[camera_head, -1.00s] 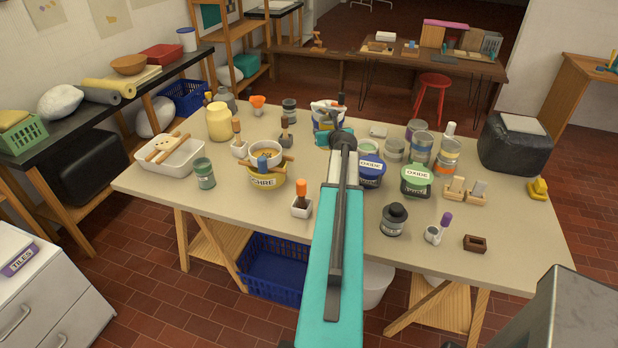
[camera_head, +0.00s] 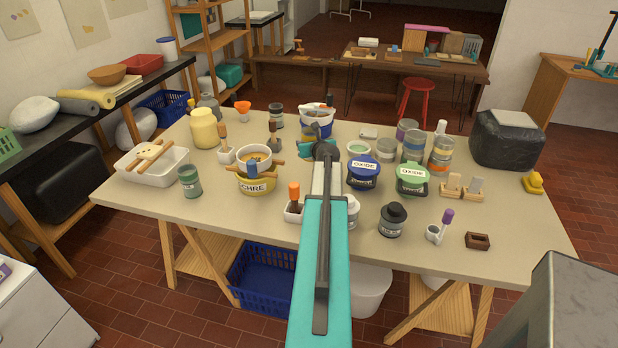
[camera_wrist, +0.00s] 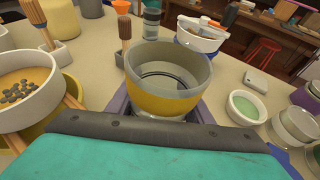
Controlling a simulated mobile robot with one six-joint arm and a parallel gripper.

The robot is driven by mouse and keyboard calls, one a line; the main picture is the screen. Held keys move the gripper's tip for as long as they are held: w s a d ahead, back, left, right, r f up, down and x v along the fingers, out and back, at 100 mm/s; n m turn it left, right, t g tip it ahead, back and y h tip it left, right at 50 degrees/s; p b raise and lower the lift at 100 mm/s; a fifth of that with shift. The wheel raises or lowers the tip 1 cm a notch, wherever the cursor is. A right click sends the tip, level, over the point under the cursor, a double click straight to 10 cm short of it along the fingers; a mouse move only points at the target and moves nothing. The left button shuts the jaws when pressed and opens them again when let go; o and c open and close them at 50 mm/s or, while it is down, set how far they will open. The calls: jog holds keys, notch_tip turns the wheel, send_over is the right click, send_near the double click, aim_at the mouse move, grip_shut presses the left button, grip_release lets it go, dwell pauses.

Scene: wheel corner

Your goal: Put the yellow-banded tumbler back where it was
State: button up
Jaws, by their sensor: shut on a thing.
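The yellow-banded tumbler (camera_wrist: 165,95) fills the middle of the wrist view, upright, with a clear grey rim above a broad yellow band. It looks empty inside. My gripper (camera_head: 316,150) is shut on it; purple-grey finger parts show at both sides of the tumbler in the wrist view. I cannot tell whether the tumbler's base touches the table.
The ochre tub (camera_head: 257,184) with a bowl on it stands left. The white bucket (camera_head: 318,118) is behind the gripper. A small green-filled bowl (camera_wrist: 245,108), the blue oxide tub (camera_head: 363,176) and the green oxide tub (camera_head: 411,180) are right. Front-left tabletop is fairly clear.

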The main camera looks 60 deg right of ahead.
jog(key=shift+f, duration=3.05)
jog(key=shift+f, duration=1.85)
jog(key=shift+f, duration=0.15)
jog(key=o, duration=1.2)
jog(key=shift+a, duration=0.1)
jog(key=shift+b+v, duration=0.8)
jog(key=shift+v, duration=5.2)
